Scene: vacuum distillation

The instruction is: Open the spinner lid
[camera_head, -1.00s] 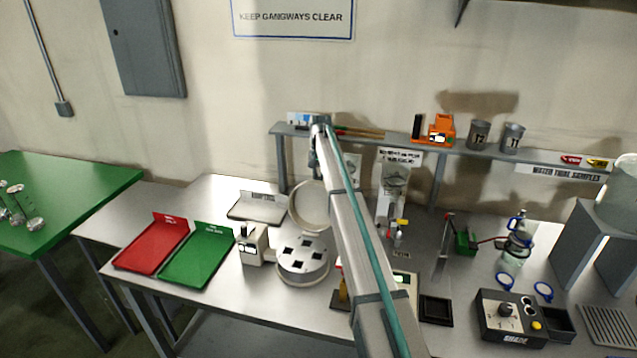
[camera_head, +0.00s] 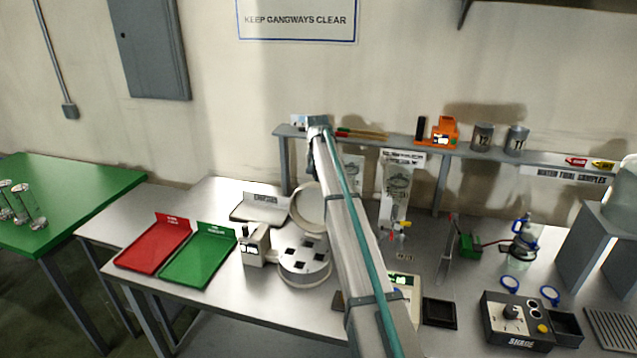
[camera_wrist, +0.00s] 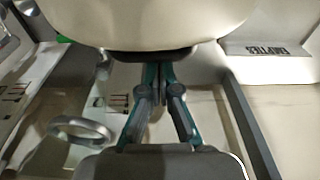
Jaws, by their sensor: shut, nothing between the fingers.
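The spinner (camera_head: 304,270) is a round white drum on the steel bench, with dark square slots in its top. Its round lid (camera_head: 306,205) is raised and stands tilted up at the back of the drum, so the slotted top is exposed. My arm crosses in front of the lid's right side and hides my gripper in the head view. In the wrist view my gripper (camera_wrist: 160,82) is shut and empty. Its fingertips end under a large cream rounded surface (camera_wrist: 150,22), which looks like the lid; I cannot tell whether they touch it.
A small beige device (camera_head: 255,245) stands just left of the spinner. Red (camera_head: 155,245) and green (camera_head: 200,256) trays lie further left. A shelf (camera_head: 400,146) runs behind. A balance (camera_head: 402,285), glassware (camera_head: 522,245) and a control box (camera_head: 515,318) stand to the right.

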